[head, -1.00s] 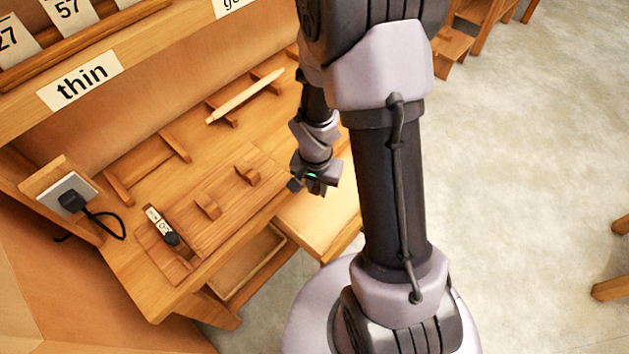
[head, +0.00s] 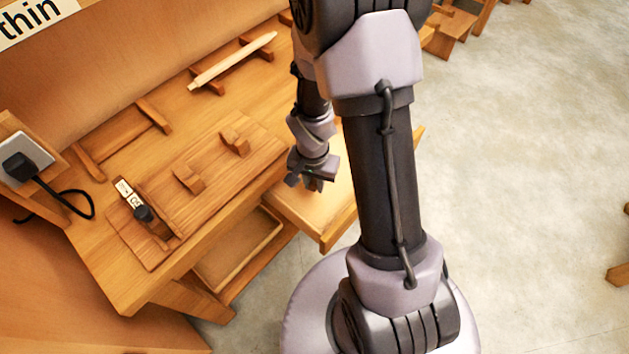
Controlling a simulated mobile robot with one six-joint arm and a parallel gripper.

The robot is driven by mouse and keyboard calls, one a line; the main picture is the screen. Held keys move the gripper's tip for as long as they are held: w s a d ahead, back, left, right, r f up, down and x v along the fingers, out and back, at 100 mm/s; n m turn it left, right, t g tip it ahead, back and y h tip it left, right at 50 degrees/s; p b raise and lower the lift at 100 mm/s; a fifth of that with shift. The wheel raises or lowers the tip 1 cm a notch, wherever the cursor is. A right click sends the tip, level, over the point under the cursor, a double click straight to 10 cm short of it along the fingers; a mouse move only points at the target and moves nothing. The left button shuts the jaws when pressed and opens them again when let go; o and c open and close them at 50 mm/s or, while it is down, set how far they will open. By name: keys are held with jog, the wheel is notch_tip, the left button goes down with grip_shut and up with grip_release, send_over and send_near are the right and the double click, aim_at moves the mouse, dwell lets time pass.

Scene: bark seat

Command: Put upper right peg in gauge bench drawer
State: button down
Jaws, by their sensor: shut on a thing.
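A long pale wooden peg (head: 232,62) lies across two small supports at the upper right of the bench (head: 110,235). A drawer (head: 328,210) stands out from the bench's front edge, partly hidden by my arm. My gripper (head: 315,182) is in front of the drawer in the picture, well apart from the peg. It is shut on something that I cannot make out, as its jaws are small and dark. I cannot tell whether it touches the drawer.
The upper left supports (head: 128,138) and the board's two wooden blocks (head: 210,160) hold no peg. A labelled gauge (head: 138,207) stands on the board. A black plug (head: 22,168) with a cable is at the left. Open floor (head: 530,190) lies to the right.

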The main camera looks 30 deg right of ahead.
jog(key=shift+f+b, duration=0.35)
jog(key=shift+f, duration=0.6)
jog(key=c, duration=1.2)
grip_release()
jog(key=shift+r, duration=0.1)
notch_tip(320, 180, up, 18)
jog(key=p, duration=0.8)
jog(key=shift+s+a+f, duration=0.2)
jog(key=shift+s+a, duration=0.25)
